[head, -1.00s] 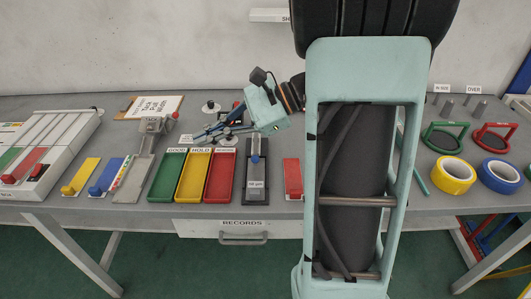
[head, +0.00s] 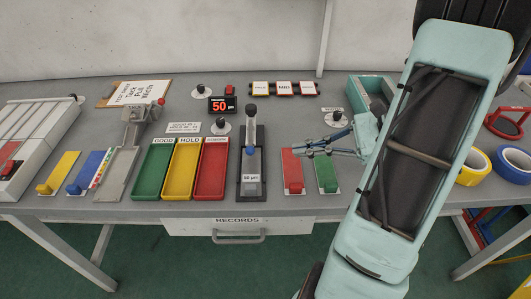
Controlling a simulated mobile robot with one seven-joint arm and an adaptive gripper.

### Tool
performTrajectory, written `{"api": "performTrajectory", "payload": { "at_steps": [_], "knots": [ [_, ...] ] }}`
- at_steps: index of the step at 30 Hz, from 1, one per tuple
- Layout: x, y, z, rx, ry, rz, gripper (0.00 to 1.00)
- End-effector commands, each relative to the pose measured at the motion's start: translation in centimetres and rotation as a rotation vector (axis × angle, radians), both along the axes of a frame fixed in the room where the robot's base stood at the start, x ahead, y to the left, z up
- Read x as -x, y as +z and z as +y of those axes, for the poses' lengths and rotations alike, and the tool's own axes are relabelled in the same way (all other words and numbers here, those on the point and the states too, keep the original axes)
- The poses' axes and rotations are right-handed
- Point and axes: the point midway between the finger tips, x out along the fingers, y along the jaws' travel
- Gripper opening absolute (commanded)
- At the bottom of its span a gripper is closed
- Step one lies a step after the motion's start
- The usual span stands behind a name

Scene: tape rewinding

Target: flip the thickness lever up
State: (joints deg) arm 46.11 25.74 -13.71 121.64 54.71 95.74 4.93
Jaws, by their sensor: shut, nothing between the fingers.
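The thickness lever (head: 250,130), with a black knob on top and blue near its foot, stands upright on a dark grey plate (head: 241,188) at the middle of the bench. A label on the unit reads 50 µm, and the small black display (head: 221,105) behind it shows a red 50. My gripper (head: 300,151) is shut and empty. It points left, to the right of the lever and apart from it, above the red slider panel (head: 292,178). The lever is in full view.
A green slider panel (head: 326,178) is beside the red one. Green (head: 150,185), yellow (head: 184,185) and red (head: 211,185) trays lie left of the lever. Black knobs on white discs, one near my gripper (head: 336,118), stand behind. The front strip of the bench is narrow.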

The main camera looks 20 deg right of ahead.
Motion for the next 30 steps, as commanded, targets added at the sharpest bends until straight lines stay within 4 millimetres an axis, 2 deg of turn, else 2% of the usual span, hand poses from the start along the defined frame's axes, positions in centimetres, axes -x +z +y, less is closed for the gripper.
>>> {"api": "performTrajectory", "payload": {
  "at_steps": [9, 13, 24, 30],
  "knots": [
    [0.0, 0.0, 0.0, 0.0, 0.0, 0.001, 0.0],
    [-0.3, -0.3, 0.6, -0.001, 0.001, 0.0, 0.0],
    [-2.6, -2.3, 6.2, -0.001, 0.004, 0.001, 0.0],
    [-3.6, -3.0, 8.2, 0.0, 0.001, 0.0, 0.0]
  ]
}}
